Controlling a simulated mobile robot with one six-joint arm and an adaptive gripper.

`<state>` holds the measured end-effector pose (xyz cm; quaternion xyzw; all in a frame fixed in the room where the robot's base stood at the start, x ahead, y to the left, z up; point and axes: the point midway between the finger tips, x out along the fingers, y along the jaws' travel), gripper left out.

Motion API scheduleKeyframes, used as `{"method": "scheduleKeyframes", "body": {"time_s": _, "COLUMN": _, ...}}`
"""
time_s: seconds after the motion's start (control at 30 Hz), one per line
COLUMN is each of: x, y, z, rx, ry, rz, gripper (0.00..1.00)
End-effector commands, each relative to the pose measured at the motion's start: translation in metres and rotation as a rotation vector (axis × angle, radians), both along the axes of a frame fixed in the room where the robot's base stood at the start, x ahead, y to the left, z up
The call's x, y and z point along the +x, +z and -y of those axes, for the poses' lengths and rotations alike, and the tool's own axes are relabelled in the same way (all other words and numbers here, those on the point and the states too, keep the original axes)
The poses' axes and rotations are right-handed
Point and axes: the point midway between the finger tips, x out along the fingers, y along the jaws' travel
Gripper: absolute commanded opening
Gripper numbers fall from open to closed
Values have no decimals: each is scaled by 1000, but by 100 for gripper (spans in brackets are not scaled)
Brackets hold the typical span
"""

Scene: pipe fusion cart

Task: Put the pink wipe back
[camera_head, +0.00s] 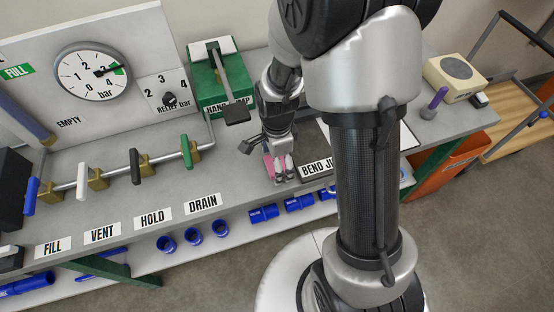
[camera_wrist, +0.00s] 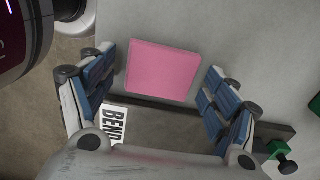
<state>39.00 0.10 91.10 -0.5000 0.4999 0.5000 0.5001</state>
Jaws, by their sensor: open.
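The pink wipe (camera_wrist: 162,70) is a flat pink square pad lying on the grey bench top in the wrist view. In the head view a bit of the pink wipe (camera_head: 268,165) shows by my fingertips; the rest is hidden behind my gripper. My gripper (camera_head: 279,172) points down at the bench beside the BEND sign. In the wrist view my gripper (camera_wrist: 160,100) is open, with one blue-padded finger on each side of the wipe. Nothing is held. I cannot tell how far the fingertips are above the bench.
A dark-edged tray or jig with the BEND sign (camera_wrist: 112,124) lies close by the wipe. The green hand pump (camera_head: 218,82) stands behind, left of my gripper. Valves with coloured handles (camera_head: 135,166) line the bench at left. Blue pipe fittings (camera_head: 263,213) sit on the lower shelf.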

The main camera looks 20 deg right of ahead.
Motion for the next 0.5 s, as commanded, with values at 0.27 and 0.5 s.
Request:
{"method": "scheduleKeyframes", "body": {"time_s": 0.27, "x": 0, "y": 1, "z": 0, "rx": 0, "ry": 0, "rz": 0, "gripper": 82}}
{"method": "scheduleKeyframes", "body": {"time_s": 0.5, "x": 1, "y": 30, "z": 0, "rx": 0, "ry": 0, "rz": 5, "gripper": 82}}
